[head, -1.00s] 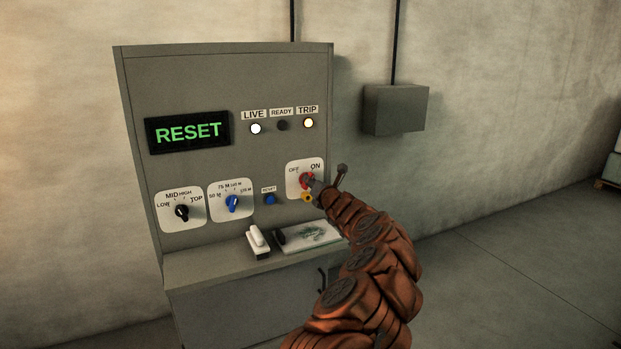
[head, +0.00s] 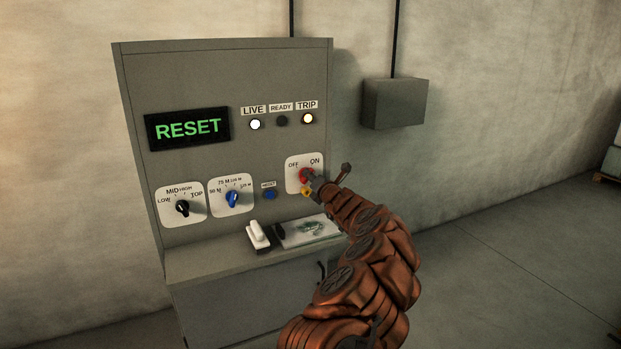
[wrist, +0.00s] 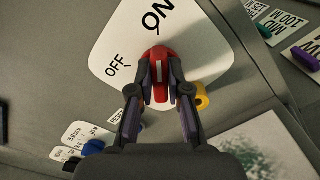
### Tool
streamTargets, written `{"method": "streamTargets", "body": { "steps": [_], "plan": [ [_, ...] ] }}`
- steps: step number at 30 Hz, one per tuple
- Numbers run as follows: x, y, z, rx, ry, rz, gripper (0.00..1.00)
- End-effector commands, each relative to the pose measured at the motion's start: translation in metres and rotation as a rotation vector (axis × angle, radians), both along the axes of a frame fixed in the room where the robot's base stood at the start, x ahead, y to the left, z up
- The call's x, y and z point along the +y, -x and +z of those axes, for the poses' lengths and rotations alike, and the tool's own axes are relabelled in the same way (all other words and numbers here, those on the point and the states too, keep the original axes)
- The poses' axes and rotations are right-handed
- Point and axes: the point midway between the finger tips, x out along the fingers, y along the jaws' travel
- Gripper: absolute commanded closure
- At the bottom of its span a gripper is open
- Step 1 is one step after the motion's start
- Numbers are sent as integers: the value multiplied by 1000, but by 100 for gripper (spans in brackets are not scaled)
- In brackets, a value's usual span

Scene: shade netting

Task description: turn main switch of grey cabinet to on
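The grey cabinet (head: 240,85) stands against the wall. Its main switch is a red knob (head: 305,175) on a white plate (head: 293,164) marked OFF and ON; the knob also shows in the wrist view (wrist: 160,54). My gripper (wrist: 161,86) has one dark finger on each side of the knob, closed on it. The white line on the knob points up in the wrist view, roughly towards the ON mark. A yellow part (wrist: 202,97) sits beside the knob. In the head view my gripper (head: 313,182) partly hides the knob.
The display (head: 187,129) reads RESET. The LIVE lamp (head: 255,124) and TRIP lamp (head: 308,118) glow; the READY lamp (head: 281,120) is dark. A black knob (head: 182,208), blue knob (head: 232,199) and blue button (head: 269,194) are left of the switch. A white object (head: 257,234) lies on the ledge.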

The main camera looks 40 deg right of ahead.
Motion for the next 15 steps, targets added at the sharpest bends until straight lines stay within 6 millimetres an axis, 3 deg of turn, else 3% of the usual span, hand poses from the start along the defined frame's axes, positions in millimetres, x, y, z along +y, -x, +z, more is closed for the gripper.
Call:
{"method": "streamTargets", "body": {
  "steps": [7, 15],
  "plan": [
    [0, 0, 0, 0, -1, 0, 58],
    [0, 0, 0, 0, 0, 0, 58]
  ]
}}
